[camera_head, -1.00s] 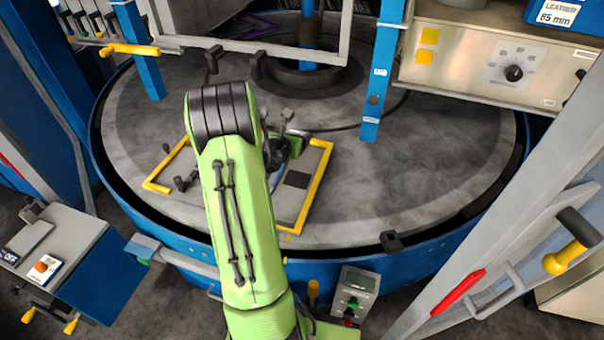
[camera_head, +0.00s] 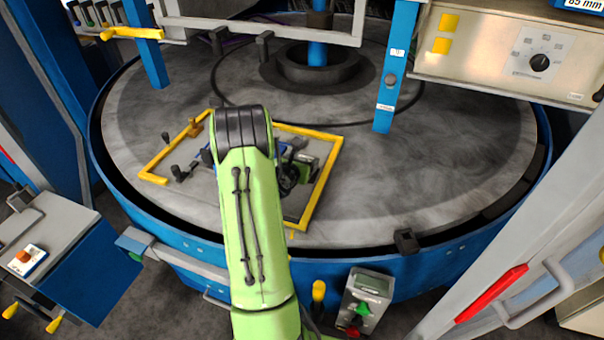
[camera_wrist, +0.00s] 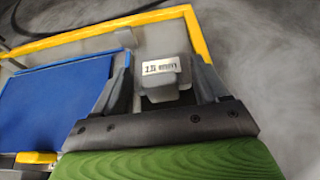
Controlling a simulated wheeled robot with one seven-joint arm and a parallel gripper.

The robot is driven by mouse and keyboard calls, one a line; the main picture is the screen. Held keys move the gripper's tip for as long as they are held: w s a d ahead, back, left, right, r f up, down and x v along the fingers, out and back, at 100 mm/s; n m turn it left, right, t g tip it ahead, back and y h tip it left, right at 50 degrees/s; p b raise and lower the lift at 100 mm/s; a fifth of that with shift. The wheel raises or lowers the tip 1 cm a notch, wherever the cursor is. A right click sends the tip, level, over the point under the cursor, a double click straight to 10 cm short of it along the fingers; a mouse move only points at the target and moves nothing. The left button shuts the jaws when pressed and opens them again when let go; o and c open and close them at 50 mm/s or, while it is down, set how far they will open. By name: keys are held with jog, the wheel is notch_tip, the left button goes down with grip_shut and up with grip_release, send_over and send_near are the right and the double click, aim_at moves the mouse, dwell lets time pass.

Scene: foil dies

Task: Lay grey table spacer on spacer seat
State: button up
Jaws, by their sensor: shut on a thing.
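In the wrist view, my gripper (camera_wrist: 160,82) is shut on a grey block with a white printed label, which I take as the grey table spacer (camera_wrist: 155,90). One dark finger stands on each side of it. The block is inside a yellow frame's corner, low over or touching a pale surface; I cannot tell which. In the head view, my green arm reaches over the round table and hides most of the gripper. The spacer seat cannot be made out for sure; my gripper covers part of the framed area.
The yellow frame (camera_head: 322,185) lies on the grey round table (camera_head: 450,165). A blue plate (camera_wrist: 55,98) lies left of the block. Small dark clamps (camera_head: 179,173) stand at the frame's left. A blue post (camera_head: 398,70) rises behind right.

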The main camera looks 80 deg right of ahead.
notch_tip(320, 180, down, 4)
jog(key=shift+a+r+b, duration=0.1)
jog(key=shift+r+b, duration=0.15)
jog(key=shift+b, duration=0.1)
jog(key=o, duration=0.9)
jog(key=shift+r, duration=0.1)
